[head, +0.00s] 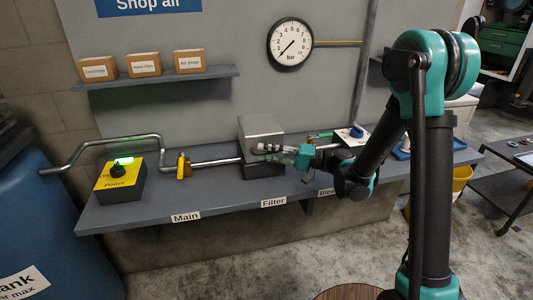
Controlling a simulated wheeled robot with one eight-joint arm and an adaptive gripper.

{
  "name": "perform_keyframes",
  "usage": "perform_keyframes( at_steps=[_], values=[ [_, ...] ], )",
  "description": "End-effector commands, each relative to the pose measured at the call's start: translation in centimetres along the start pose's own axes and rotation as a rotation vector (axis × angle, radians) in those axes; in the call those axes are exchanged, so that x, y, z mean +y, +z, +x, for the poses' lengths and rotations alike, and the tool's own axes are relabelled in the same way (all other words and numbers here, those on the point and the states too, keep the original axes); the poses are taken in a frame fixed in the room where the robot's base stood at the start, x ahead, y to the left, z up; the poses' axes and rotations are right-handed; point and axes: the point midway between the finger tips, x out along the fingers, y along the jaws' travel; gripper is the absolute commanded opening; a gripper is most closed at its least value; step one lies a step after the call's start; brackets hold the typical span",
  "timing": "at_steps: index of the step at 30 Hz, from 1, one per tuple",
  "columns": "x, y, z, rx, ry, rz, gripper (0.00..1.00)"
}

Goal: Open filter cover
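The filter housing stands on the grey bench above the "Filter" label (273,202). Its cover (261,128) is a light grey metallic box that sits over a darker lower block (256,170). My gripper (265,152) reaches in from the right, in front of the cover's lower front face. Its fingers overlap the cover in the picture. I cannot tell whether they touch it or hold a handle there. The finger gap is too small to read.
A metal pipe (215,162) with a yellow valve handle (182,167) runs left of the filter. A yellow power box (119,182) with a green light stands at the bench's left. A shelf (160,79) holds three small boxes, and a gauge (290,42) hangs on the wall.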

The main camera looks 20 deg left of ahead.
Motion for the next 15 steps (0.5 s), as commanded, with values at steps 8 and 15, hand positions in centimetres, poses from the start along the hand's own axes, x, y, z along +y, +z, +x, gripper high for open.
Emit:
perform_keyframes(
  at_steps=[8, 15],
  values=[
    [0.01, 0.0, -0.03, 0.0, 0.0, 0.0, 0.0],
    [0.01, 0.0, -0.03, 0.0, 0.0, 0.0, 0.0]
  ],
)
